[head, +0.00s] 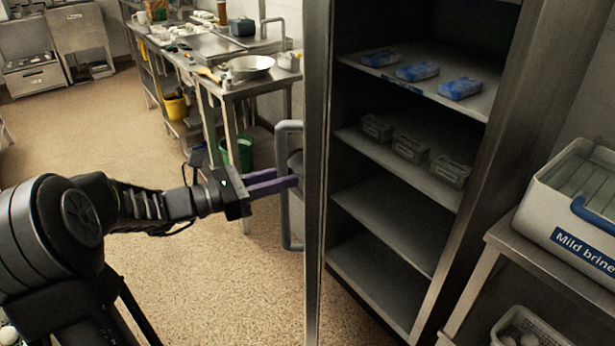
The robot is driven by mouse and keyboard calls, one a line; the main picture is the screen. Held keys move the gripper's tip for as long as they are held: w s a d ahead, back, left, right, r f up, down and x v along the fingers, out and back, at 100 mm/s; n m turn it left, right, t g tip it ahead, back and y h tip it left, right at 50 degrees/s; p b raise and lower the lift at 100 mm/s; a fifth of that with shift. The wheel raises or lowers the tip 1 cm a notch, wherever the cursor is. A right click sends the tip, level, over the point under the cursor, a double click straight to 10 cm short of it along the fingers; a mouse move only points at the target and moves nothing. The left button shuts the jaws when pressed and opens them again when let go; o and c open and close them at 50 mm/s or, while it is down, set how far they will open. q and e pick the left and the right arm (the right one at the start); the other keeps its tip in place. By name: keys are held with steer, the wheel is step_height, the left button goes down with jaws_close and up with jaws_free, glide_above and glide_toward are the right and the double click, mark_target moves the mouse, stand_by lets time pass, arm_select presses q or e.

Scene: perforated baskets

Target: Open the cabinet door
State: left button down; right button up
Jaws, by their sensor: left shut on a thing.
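The cabinet (480,140) stands at the right with its shelves in view. Its door (316,130) stands open and is seen nearly edge-on, left of the shelves. A grey bar handle (283,222) is on the door's left face. My left gripper (285,182) reaches in from the left with its purple fingers at the handle, shut on it. The exact contact is partly hidden by the fingers and the bar. My right gripper is out of view.
Blue packs (417,71) lie on the upper shelf and grey baskets (411,149) on the one below. A "Mild brine" container (570,237) stands on a side table at right. A metal counter (235,85) stands behind. Floor (215,285) left of the door is clear.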

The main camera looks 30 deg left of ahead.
arm_select(q)
steer(key=shift+s+a, duration=0.2)
steer(key=shift+a, duration=0.55)
steer(key=shift+s+a, duration=0.2)
steer(key=shift+a, duration=0.55)
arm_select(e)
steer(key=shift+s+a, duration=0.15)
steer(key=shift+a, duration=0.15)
arm_select(q)
steer(key=shift+r, duration=0.1)
steer(key=c, duration=1.3)
jaws_free()
steer(key=shift+w, duration=0.1)
steer(key=b+v, duration=0.7)
steer(key=b, duration=0.6)
steer(key=shift+s+a, duration=0.2)
steer(key=shift+s, duration=0.1)
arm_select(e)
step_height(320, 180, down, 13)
